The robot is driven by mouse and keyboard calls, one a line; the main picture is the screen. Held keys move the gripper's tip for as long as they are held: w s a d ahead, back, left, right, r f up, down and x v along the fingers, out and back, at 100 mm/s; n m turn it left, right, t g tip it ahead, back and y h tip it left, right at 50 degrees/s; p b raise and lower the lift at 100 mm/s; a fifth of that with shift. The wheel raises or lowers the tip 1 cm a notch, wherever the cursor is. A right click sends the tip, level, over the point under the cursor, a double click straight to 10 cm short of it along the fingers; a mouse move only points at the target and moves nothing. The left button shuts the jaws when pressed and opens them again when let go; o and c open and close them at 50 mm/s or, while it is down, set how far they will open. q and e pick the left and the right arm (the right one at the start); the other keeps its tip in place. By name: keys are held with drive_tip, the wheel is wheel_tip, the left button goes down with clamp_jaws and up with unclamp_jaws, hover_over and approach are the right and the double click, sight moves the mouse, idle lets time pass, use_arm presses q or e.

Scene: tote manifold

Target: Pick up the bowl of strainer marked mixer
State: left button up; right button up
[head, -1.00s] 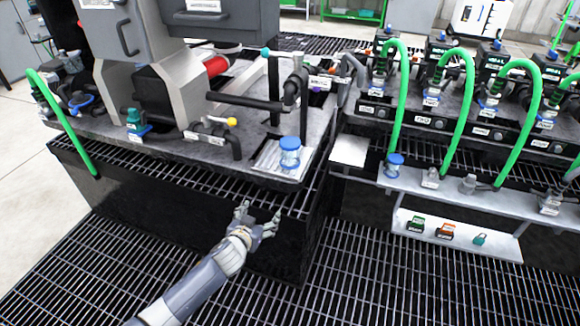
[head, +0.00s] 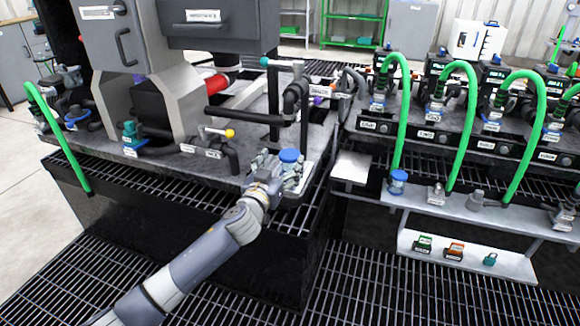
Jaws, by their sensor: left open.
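A clear bowl with a blue top (head: 289,157) stands upright on a light plate at the front corner of the machine bench. My left gripper (head: 280,170) is at this bowl, its open fingers around the lower part from the left and front. The fingers hide part of the bowl, and I cannot tell whether they touch it. A similar small blue-topped bowl (head: 397,182) stands on the shelf to the right. No mixer marking is readable on either one. My right gripper is out of view.
A pipe with a yellow knob (head: 229,133) lies left of the gripper. A black post (head: 304,117) rises behind the bowl. Green hoses (head: 403,110) arch over the right bench. A lower shelf (head: 470,262) holds small coloured blocks. Open grating lies in front.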

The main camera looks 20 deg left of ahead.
use_arm(q)
drive_tip(key=shift+w+d+f+b, duration=0.1)
drive_tip(key=shift+w+d+b, duration=0.1)
drive_tip(key=shift+w, duration=0.7)
drive_tip(key=shift+w+d+f+b, duration=0.1)
drive_tip(key=shift+w+b, duration=0.05)
drive_tip(key=shift+w, duration=0.75)
drive_tip(key=shift+w+d+b, duration=0.15)
drive_tip(key=shift+w+b, duration=0.05)
drive_tip(key=shift+w, duration=0.7)
drive_tip(key=c, duration=1.3)
drive_tip(key=shift+r, duration=0.1)
